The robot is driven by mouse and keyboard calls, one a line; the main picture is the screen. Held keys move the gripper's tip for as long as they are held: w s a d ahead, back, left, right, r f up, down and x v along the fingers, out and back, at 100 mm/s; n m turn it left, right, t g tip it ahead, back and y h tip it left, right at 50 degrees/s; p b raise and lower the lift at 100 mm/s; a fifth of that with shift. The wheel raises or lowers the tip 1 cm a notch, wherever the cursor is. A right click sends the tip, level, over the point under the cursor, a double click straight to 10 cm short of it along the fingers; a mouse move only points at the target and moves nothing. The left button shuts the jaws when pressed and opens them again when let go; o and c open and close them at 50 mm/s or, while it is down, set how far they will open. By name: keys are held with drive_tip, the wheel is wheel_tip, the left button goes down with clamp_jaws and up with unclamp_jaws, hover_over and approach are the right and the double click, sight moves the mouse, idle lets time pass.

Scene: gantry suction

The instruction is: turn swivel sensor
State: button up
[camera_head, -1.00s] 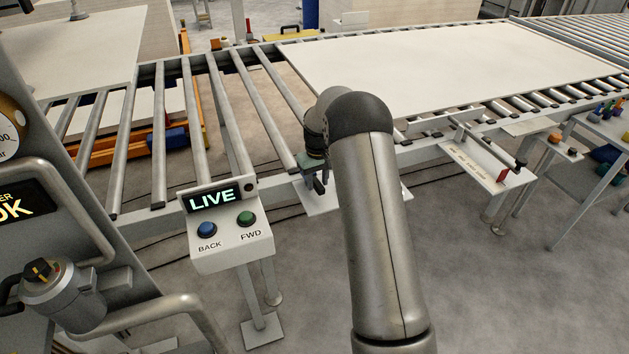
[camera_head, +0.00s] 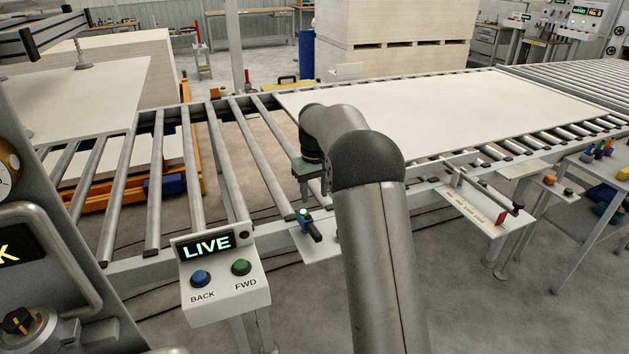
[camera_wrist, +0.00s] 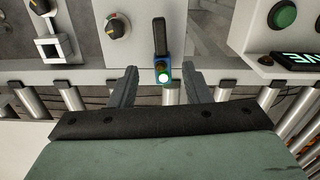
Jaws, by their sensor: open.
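The swivel sensor (camera_head: 309,226) sits on a small light plate at the near edge of the roller conveyor. It has a dark barrel, a blue body and a lit green lamp. In the head view its barrel points toward the near side, slightly right, away from the rollers. In the wrist view the sensor (camera_wrist: 161,52) shows just beyond and between the two fingertips, with its barrel pointing up the picture. My gripper (camera_wrist: 160,73) is open and empty, with a gap to the sensor on each side. In the head view my gripper (camera_head: 308,178) is just above and behind the sensor, partly hidden by my arm.
A control box (camera_head: 222,275) with a LIVE display and BACK and FWD buttons stands left of the sensor. A large white board (camera_head: 430,110) lies on the rollers behind. A bracket plate with a red piece (camera_head: 500,217) is at right.

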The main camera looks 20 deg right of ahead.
drive_tip(key=shift+r, duration=2.15)
drive_tip(key=s+a+r, duration=0.2)
drive_tip(key=s+a, duration=0.1)
drive_tip(key=s, duration=0.6)
drive_tip(key=s+a+r, duration=0.1)
drive_tip(key=s+a, duration=0.3)
drive_tip(key=s, duration=0.6)
drive_tip(key=s+a+f, duration=0.1)
drive_tip(key=s+f, duration=0.2)
drive_tip(key=s, duration=0.7)
drive_tip(key=s+a+f+m, duration=0.1)
drive_tip(key=s+f, duration=0.2)
drive_tip(key=s, duration=0.7)
drive_tip(key=shift+s+a+f, duration=0.35)
drive_tip(key=shift+a+f, duration=0.05)
drive_tip(key=shift+d, duration=0.1)
